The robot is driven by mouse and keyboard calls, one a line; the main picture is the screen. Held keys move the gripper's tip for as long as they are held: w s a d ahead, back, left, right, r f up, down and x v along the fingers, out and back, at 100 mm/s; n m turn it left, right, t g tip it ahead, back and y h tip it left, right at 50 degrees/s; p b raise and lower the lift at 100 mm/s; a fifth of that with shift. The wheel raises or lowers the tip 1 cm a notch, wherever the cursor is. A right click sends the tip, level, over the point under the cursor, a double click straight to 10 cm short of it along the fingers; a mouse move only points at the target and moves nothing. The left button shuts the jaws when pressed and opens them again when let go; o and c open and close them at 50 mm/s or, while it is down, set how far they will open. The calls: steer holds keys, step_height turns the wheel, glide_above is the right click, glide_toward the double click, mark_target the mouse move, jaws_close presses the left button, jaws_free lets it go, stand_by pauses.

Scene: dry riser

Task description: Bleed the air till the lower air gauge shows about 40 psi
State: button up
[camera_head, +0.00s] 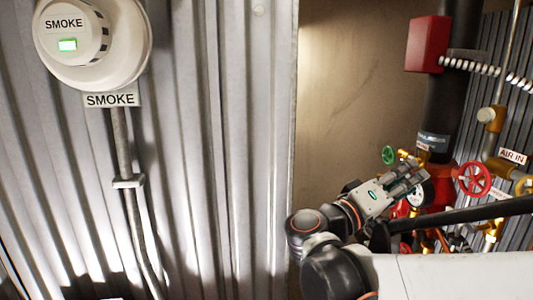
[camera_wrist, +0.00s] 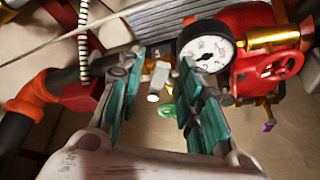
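A round gauge (camera_wrist: 207,45) with a black rim and white dial stands just right of my fingers in the wrist view. Its reading is too small to tell. In the head view, the gauge (camera_head: 417,194) is partly hidden behind my gripper (camera_head: 409,178). In the wrist view my gripper (camera_wrist: 157,92) is open, its two teal-padded fingers apart with nothing held. Beyond the gap show a brass fitting (camera_wrist: 158,75) and a green handwheel (camera_wrist: 167,111). The green handwheel (camera_head: 388,154) is left of my fingertips in the head view. I cannot tell which gauge is the lower air one.
A red handwheel (camera_head: 474,179) is on the right of the red pipe body; it also shows in the wrist view (camera_wrist: 275,66). An "AIR IN" sign (camera_head: 512,156) marks pipework at right. A red box (camera_head: 427,44) is above. A smoke detector (camera_head: 80,42) is on the corrugated wall.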

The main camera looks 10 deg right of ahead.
steer(key=shift+w, duration=0.1)
jaws_close()
steer(key=shift+r, duration=0.1)
steer(key=shift+s+a+r+n+t+y+p, duration=0.15)
steer(key=shift+s+r+n+y+p, duration=0.15)
steer(key=shift+n, duration=0.45)
steer(key=shift+s+d+r+n+t+y+p, duration=0.1)
steer(key=shift+s+r+n+t+y+p, duration=0.1)
steer(key=shift+n+p, duration=0.4)
steer(key=shift+w+r+n+y+p, duration=0.1)
steer(key=shift+r+n+y+p, duration=0.15)
steer(key=shift+n, duration=0.45)
steer(key=shift+s+r+n+y+p, duration=0.1)
steer(key=shift+r+n+y+p, duration=0.15)
steer(key=shift+n, duration=0.4)
steer(key=shift+w+r+n+y+p, duration=0.15)
steer(key=shift+n+y, duration=0.15)
steer(key=shift+n, duration=0.4)
jaws_free()
